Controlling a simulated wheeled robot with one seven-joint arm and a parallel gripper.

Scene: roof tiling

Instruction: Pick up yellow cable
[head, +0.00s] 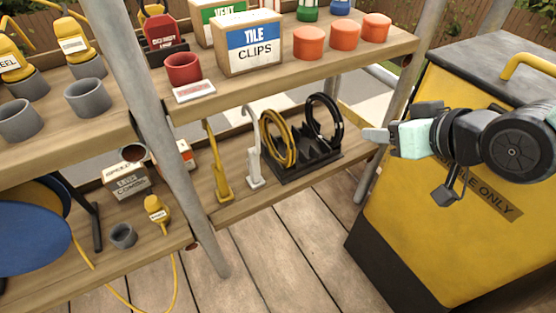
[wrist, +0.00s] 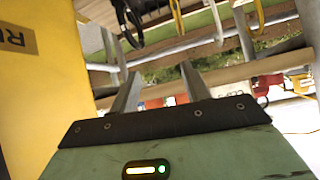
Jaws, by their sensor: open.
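A coiled yellow cable (head: 265,141) stands upright in a black slotted rack (head: 318,164) on the lower wooden shelf in the head view. A coiled black cable (head: 341,118) stands in the same rack to its right. My gripper (head: 376,134) is to the right of the rack, apart from both coils, in front of the yellow bin. It is open and empty. In the wrist view, my gripper's two fingers (wrist: 158,88) are spread with nothing between them. The yellow cable (wrist: 177,17) and black cable (wrist: 128,22) show beyond them at the top edge, partly cut off.
A yellow bin (head: 400,205) with a dark top stands right, close to my gripper. A white hook-shaped tool (head: 254,160) and a yellow one (head: 217,170) stand left of the rack. Grey posts (head: 165,130) and the upper shelf (head: 360,58) bound the space. The plank floor in front is clear.

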